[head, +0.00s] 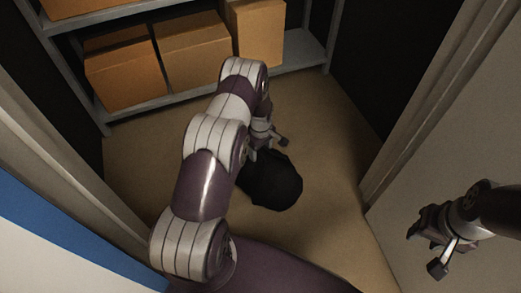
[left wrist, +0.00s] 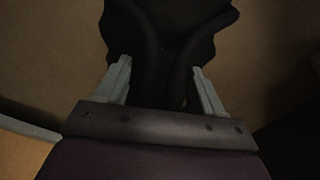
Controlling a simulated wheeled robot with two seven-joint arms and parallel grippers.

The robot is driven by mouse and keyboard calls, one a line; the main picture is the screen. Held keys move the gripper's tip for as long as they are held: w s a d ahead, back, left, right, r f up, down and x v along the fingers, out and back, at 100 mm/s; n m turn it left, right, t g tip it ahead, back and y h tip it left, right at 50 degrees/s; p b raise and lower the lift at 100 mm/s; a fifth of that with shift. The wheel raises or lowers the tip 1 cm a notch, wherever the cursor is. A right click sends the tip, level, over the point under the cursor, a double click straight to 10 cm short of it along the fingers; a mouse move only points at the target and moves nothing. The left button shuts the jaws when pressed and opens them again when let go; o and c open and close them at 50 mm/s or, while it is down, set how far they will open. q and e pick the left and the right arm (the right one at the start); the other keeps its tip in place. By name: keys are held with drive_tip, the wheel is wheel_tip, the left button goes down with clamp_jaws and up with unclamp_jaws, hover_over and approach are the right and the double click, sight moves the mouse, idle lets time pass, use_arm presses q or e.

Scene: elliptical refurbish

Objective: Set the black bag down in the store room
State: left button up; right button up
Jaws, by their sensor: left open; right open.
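The black bag (head: 272,182) rests on the tan floor of the store room, just inside the doorway. It also fills the upper middle of the left wrist view (left wrist: 165,25). My left gripper (head: 270,140) is at the bag's top, reaching in through the doorway. In the left wrist view its two fingers (left wrist: 160,85) are spread apart on either side of the bag's dark upper part. Whether they touch it cannot be told. My right gripper (head: 428,247) is open and empty at the right, in front of the pale wall outside the doorway.
A grey metal shelf (head: 310,52) with several cardboard boxes (head: 194,50) stands at the back. Door frames flank the opening on the left (head: 60,150) and right (head: 400,140). The floor (head: 330,120) between the bag and the shelf is clear.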

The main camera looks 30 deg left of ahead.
use_arm(q)
wheel_tip(320, 180, up, 10)
drive_tip(key=p, duration=0.4)
drive_tip(key=shift+p, duration=0.3)
drive_tip(key=s+d+r+m, duration=0.2)
drive_tip(key=d+r+m, duration=0.1)
drive_tip(key=r, duration=0.4)
drive_tip(key=s+d+r+m, duration=0.1)
drive_tip(key=d+r+m, duration=0.1)
drive_tip(key=r, duration=0.4)
drive_tip(key=s+d+r+m, duration=0.3)
drive_tip(key=s+r, duration=0.3)
drive_tip(key=s, duration=0.2)
drive_tip(key=s+d+r+m+t, duration=0.1)
drive_tip(key=s+d+r+m, duration=0.3)
drive_tip(key=s, duration=0.5)
drive_tip(key=r+m, duration=0.2)
drive_tip(key=shift+m, duration=0.3)
